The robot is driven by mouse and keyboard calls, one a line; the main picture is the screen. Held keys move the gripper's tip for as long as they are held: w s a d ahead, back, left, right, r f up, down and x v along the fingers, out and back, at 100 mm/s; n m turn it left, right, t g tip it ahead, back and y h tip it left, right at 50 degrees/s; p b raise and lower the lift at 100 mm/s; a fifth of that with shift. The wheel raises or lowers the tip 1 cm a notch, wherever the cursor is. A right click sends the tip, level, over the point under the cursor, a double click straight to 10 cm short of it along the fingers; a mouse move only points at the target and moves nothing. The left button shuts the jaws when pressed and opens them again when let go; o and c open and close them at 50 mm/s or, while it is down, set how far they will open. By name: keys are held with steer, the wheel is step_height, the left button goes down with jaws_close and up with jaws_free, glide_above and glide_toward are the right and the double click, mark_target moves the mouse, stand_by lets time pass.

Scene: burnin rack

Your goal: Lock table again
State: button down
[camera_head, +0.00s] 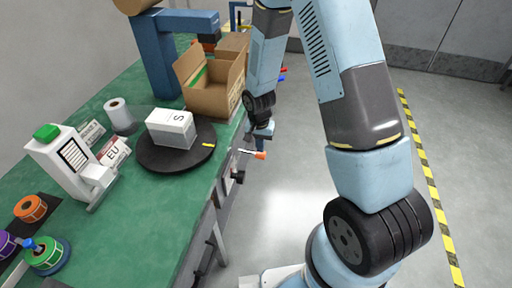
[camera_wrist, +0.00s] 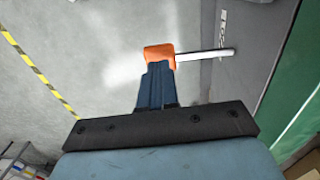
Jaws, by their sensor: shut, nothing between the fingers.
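The round black turntable (camera_head: 160,157) lies on the green bench, with a yellow mark on its rim. A white box (camera_head: 171,129) marked S stands on it. A metal lever (camera_head: 246,151) with an orange knob (camera_head: 260,155) sticks out from the bench's front edge below the turntable. In the wrist view the orange knob (camera_wrist: 158,53) is right at my fingertips, and its metal rod (camera_wrist: 207,54) points right, toward the bench. My gripper (camera_head: 264,134) is shut and empty, also seen in the wrist view (camera_wrist: 157,70). I cannot tell whether it touches the knob.
An open cardboard box (camera_head: 213,88) stands behind the turntable near the bench edge. A white label printer (camera_head: 70,160), a paper roll (camera_head: 118,113) and coloured label rolls (camera_head: 46,254) stand to the left.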

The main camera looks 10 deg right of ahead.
steer(key=shift+r, duration=0.2)
step_height(320, 180, up, 14)
steer(key=shift+s+d+f, duration=0.15)
steer(key=shift+d, duration=0.2)
stand_by(0.5)
stand_by(0.4)
